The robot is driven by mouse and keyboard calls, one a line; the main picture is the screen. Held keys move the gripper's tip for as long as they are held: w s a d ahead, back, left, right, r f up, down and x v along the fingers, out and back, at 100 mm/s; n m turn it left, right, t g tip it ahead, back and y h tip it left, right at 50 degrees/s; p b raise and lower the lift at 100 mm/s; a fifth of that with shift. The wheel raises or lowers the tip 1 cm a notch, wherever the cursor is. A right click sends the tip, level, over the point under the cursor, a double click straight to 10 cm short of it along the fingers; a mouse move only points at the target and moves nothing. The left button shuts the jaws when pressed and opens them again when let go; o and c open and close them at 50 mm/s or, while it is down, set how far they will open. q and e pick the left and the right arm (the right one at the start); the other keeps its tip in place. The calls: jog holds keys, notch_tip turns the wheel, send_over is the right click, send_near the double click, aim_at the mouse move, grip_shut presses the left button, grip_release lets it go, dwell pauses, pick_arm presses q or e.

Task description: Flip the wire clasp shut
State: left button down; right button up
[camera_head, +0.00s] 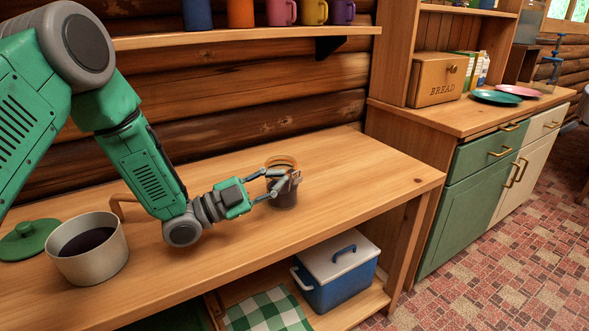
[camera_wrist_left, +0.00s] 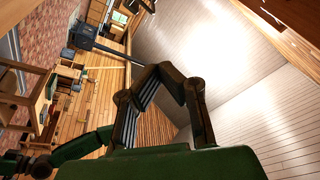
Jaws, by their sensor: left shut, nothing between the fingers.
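A small jar (camera_head: 284,201) with dark contents stands upright on the wooden bench. An orange ring (camera_head: 282,160) shows at its top. The wire clasp is too small and too covered by the fingers to make out. My left gripper (camera_head: 292,179) is at the near upper side of the jar, its fingers in front of it; I cannot tell whether they touch it. In the left wrist view the fingers of my left gripper (camera_wrist_left: 163,70) come together at the tips with nothing between them. The jar does not show in that view. My right gripper is not in view.
A pot (camera_head: 88,262) of dark liquid and a green lid (camera_head: 30,240) are at the bench's left end. A shelf (camera_head: 240,37) with several mugs hangs above. A cooler (camera_head: 338,270) sits below. The bench right of the jar is clear.

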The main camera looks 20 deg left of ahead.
pick_arm(q)
jog(key=v, duration=0.4)
jog(key=shift+s+a, duration=0.15)
jog(key=shift+a, duration=0.15)
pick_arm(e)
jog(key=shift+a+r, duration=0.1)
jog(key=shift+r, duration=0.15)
pick_arm(q)
jog(key=shift+a, duration=0.1)
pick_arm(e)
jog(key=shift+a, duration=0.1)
